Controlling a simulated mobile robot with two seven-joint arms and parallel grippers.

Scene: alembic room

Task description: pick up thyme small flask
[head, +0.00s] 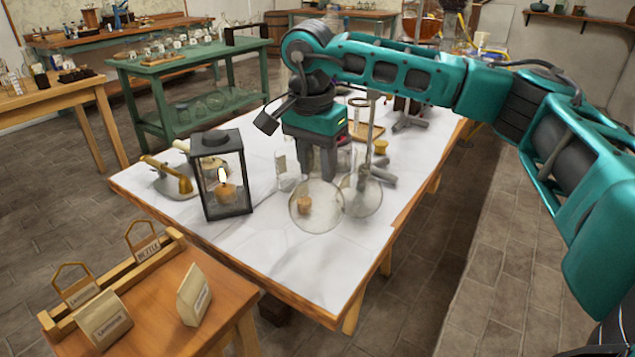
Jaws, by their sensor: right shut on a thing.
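My right gripper (319,165) points down over the white-topped table (335,278), among clear glassware. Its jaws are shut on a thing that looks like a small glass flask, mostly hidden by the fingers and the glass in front. I cannot read a thyme label on it. A round clear flask (325,217) stands just in front of the fingers, with a cork (304,205) showing at it. A second round flask (364,198) with a long neck is to its right. A small labelled glass (283,170) is left of the fingers. My left gripper is not in view.
A black candle lantern (220,176) and a brass-and-white piece (173,178) stand to the left on the table. Metal stands (410,122) are behind right. The front table area is clear. A green bench (172,62) holds several jars.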

